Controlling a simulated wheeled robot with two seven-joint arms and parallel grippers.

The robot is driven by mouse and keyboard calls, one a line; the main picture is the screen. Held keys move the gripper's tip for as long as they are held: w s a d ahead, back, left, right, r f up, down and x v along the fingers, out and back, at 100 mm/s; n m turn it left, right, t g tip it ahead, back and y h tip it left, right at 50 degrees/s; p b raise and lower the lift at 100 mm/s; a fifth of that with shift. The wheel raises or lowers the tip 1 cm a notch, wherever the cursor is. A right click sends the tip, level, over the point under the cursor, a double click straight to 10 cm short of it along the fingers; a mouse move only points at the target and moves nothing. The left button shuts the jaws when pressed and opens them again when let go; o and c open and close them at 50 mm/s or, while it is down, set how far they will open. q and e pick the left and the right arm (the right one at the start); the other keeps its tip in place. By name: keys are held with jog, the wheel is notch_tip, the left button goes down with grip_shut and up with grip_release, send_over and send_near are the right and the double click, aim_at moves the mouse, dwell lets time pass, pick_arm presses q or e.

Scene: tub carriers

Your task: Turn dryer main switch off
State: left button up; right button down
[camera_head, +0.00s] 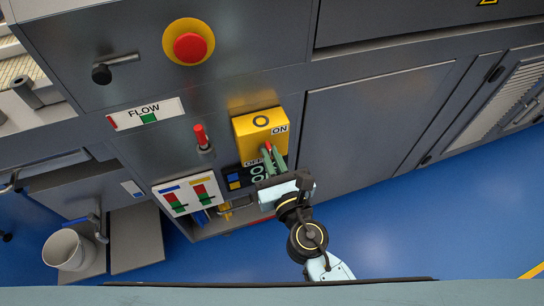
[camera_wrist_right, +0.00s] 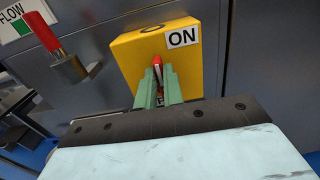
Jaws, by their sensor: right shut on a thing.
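The dryer main switch is a yellow box (camera_head: 255,128) on the grey machine front, with an ON label (camera_head: 280,129) at its right and an OFF label (camera_head: 252,161) partly covered at its lower edge. My right gripper (camera_head: 273,158) reaches it from below, its green fingers shut on the red switch handle (camera_head: 267,146). In the right wrist view the yellow box (camera_wrist_right: 130,58) and ON label (camera_wrist_right: 183,37) lie just beyond the fingers, and the red handle (camera_wrist_right: 157,64) shows between them. The handle's exact angle is partly hidden. My left gripper is not in view.
A red-handled lever (camera_head: 201,137) stands left of the box, near a FLOW label (camera_head: 145,113). A red emergency button (camera_head: 190,47) is above. A white bucket (camera_head: 69,250) stands at far left. Blue floor (camera_head: 430,220) is clear at right.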

jog(key=shift+f, duration=0.25)
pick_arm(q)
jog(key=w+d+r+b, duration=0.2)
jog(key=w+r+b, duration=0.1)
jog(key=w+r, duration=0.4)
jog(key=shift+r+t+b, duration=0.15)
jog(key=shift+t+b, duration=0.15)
pick_arm(e)
jog(key=shift+w+d+f+m, duration=0.1)
jog(key=shift+d+f+m, duration=0.25)
jog(key=shift+m, duration=2.6)
jog(key=shift+w+d+f+m, duration=0.1)
jog(key=shift+d+f+m, duration=0.25)
jog(key=shift+m, duration=2.55)
jog(key=shift+d+f+m, duration=0.2)
jog(key=shift+f+m, duration=0.25)
jog(key=shift+m, duration=2.5)
jog(key=c, duration=1.6)
grip_release()
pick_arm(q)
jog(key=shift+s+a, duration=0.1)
pick_arm(e)
jog(key=shift+o, duration=0.4)
jog(key=shift+r, duration=0.2)
